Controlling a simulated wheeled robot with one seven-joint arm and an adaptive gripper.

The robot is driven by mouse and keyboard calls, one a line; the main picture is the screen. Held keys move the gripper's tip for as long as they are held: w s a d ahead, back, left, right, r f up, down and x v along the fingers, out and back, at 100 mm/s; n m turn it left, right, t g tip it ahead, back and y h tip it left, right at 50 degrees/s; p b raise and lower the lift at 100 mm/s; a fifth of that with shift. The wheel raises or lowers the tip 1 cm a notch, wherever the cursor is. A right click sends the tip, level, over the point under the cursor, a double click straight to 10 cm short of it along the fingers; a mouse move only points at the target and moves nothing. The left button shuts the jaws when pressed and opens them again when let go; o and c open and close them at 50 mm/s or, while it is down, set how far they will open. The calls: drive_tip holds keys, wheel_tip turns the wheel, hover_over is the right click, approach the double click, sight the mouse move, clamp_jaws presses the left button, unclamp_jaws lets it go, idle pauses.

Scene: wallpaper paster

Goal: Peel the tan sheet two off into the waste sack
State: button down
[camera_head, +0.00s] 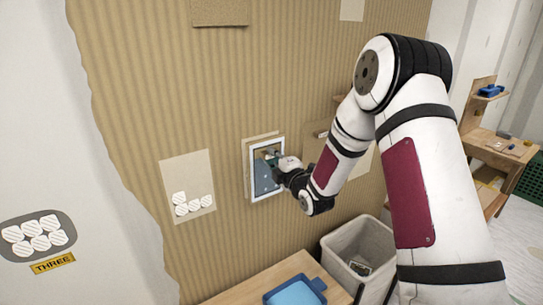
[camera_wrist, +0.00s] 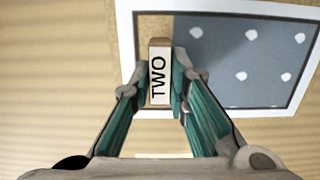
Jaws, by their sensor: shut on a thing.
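My gripper (camera_head: 273,160) is at the wall, in front of a white-framed panel (camera_head: 250,173). In the wrist view my gripper (camera_wrist: 161,88) is shut on a small block labelled TWO (camera_wrist: 159,75), with a teal finger on each side. Behind the block, the white frame (camera_wrist: 127,35) surrounds a tan strip (camera_wrist: 154,23) and a blue-grey area with white dots (camera_wrist: 225,55). I cannot tell whether the block is joined to the tan strip. The grey waste sack (camera_head: 343,267) stands open below and to the right, with something small inside.
A tan sheet (camera_head: 187,165) with white pads is on the wall to the left. Another tan sheet (camera_head: 318,137) is partly behind my arm. A wooden table (camera_head: 240,293) with a blue tray (camera_head: 296,292) stands below. A label reading THREE (camera_head: 53,264) is far left.

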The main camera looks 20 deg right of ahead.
drive_tip(key=shift+s+d+p, duration=0.3)
drive_tip(key=shift+s+p, duration=0.2)
drive_tip(key=shift+s, duration=0.45)
drive_tip(key=s+d+p, duration=0.2)
drive_tip(key=s+p, duration=0.2)
drive_tip(key=s, duration=0.2)
drive_tip(key=shift+s, duration=0.25)
idle(0.4)
idle(0.3)
